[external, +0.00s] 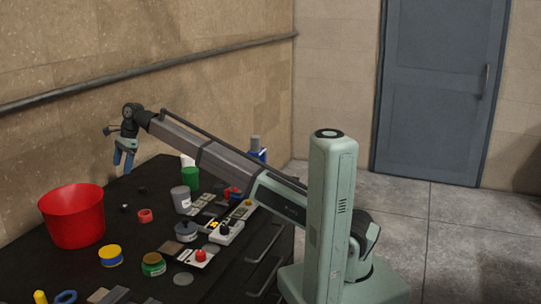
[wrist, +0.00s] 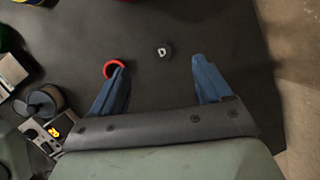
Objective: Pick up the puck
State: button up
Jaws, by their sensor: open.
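A small dark round piece with a pale letter on top, apparently the puck (wrist: 164,50), lies on the black table in the wrist view. My gripper (wrist: 158,64) is open and empty, with its blue fingers well apart. In the wrist view the puck shows between the fingertips, a little beyond them. In the external view my gripper (external: 123,167) hangs high above the far part of the table, clear of everything. Two small dark pieces lie below it there; I cannot tell which is the puck.
A red bucket (external: 75,218) stands at the left. Jars and switch boxes (external: 226,232) crowd the nearer table.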

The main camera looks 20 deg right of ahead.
jog(key=w+d+m, duration=0.1)
jog(key=d+m, duration=0.3)
send_near(125, 206)
jog(key=shift+y, duration=0.3)
jog(key=x, duration=0.8)
jog(key=shift+f, duration=0.4)
jog(key=shift+c, duration=0.2)
jog(key=c, duration=1.1)
